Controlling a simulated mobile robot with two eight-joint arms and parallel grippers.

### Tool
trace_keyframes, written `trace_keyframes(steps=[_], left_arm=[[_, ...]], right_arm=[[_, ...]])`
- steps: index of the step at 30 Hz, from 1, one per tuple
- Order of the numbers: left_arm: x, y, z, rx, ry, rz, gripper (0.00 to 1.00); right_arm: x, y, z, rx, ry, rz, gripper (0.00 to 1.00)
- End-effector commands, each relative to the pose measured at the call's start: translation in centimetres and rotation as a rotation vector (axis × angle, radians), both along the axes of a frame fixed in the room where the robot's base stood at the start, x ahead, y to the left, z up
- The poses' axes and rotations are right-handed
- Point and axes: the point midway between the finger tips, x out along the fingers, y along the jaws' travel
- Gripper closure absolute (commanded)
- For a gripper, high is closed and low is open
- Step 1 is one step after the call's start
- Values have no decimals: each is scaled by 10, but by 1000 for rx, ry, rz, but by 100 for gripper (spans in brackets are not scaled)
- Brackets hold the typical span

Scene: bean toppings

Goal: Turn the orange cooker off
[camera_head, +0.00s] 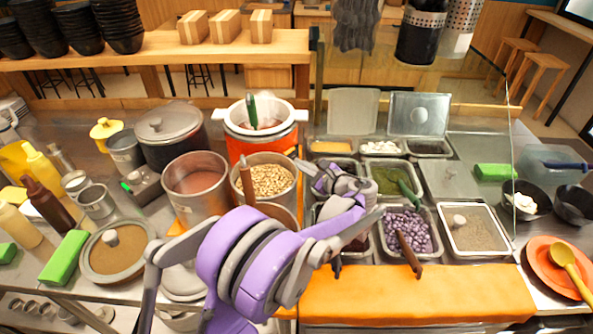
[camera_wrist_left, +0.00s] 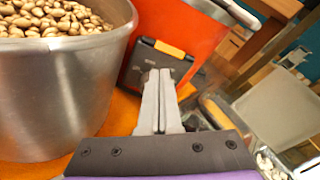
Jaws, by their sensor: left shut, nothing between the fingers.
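The orange cooker (camera_head: 258,146) stands at the back middle of the counter, with a white rim and a green-handled utensil in it. In the left wrist view its orange wall (camera_wrist_left: 190,22) fills the top middle, with a dark control panel (camera_wrist_left: 140,62) low on it and an orange rectangle (camera_wrist_left: 172,47) at the panel's top. My left gripper (camera_head: 304,163) is just right of the cooker's front. In the wrist view its fingers (camera_wrist_left: 160,74) are shut and empty, and their tips overlap the panel. I cannot tell whether they touch it. My right gripper is not in view.
A metal pot of beans (camera_head: 266,178) stands close in front of the cooker and shows at the left in the wrist view (camera_wrist_left: 50,85). Topping trays with purple cubes (camera_head: 405,228) and green filling (camera_head: 388,180) lie to the right. A dark lidded pot (camera_head: 168,128) stands left.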

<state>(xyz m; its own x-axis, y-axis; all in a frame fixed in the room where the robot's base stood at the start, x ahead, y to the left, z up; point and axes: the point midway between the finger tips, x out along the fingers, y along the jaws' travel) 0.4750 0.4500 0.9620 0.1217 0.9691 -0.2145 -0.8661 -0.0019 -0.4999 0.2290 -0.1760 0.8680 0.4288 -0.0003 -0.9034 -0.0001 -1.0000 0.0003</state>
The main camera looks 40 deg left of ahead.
Motion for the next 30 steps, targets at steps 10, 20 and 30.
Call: trace_keyframes(steps=[10, 20, 30], left_arm=[[0, 5, 0, 0, 0, 0, 100], [0, 5, -2, 0, 0, 0, 100], [1, 5, -6, 0, 0, 0, 100]], right_arm=[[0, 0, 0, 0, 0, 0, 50], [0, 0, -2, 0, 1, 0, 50], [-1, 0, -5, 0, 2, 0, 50]])
